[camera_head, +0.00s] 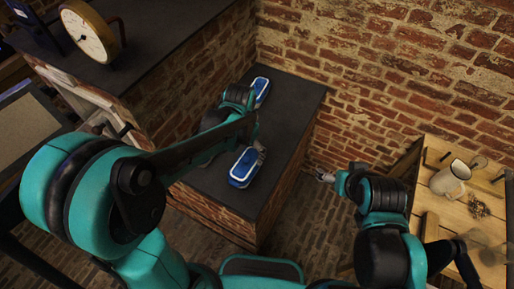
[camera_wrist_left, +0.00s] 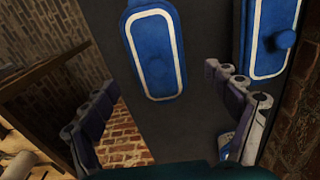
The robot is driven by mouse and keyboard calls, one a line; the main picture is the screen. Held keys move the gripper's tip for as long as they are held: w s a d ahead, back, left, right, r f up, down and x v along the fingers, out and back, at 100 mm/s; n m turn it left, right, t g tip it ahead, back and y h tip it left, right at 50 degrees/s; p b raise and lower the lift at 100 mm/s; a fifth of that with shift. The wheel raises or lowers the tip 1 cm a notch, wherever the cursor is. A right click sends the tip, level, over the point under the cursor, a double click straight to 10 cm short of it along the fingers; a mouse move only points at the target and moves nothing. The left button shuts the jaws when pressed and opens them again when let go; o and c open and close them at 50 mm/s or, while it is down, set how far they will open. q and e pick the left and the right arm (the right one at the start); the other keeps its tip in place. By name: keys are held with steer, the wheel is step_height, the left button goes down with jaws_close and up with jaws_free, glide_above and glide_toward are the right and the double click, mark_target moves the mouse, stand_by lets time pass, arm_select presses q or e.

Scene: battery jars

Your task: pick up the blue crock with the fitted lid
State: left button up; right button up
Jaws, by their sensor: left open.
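Two blue crocks with white-edged oval tops stand on the dark counter. In the head view, the near crock (camera_head: 244,168) is beside my left gripper (camera_head: 258,147), and the far crock (camera_head: 261,90) is behind my left arm. In the left wrist view, one crock (camera_wrist_left: 152,52) shows a plain blue top without a visible knob. The crock with a knobbed lid (camera_wrist_left: 268,45) is at the upper right, partly cut off. My left gripper is open, its fingers apart and nothing visibly held. My right gripper (camera_head: 325,175) is away from the counter; its jaws are too small to judge.
The dark counter (camera_head: 285,125) stands against a brick wall. A taller cabinet with a dial clock (camera_head: 88,35) is at left. A wooden table (camera_head: 440,205) at right holds a white mug (camera_head: 450,178). A small blue-and-white piece (camera_wrist_left: 226,142) shows by the right finger.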

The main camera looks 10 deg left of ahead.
mark_target(246, 161)
arm_select(q)
steer(key=shift+w+d, duration=0.15)
steer(key=shift+d, duration=0.05)
steer(key=shift+f, duration=0.35)
steer(key=f, duration=0.2)
steer(key=f+b, duration=0.1)
steer(key=f, duration=0.1)
steer(key=f+b, duration=0.1)
steer(key=f, duration=0.2)
steer(key=shift+s, duration=0.25)
steer(key=c, duration=1.6)
steer(key=shift+c, duration=0.2)
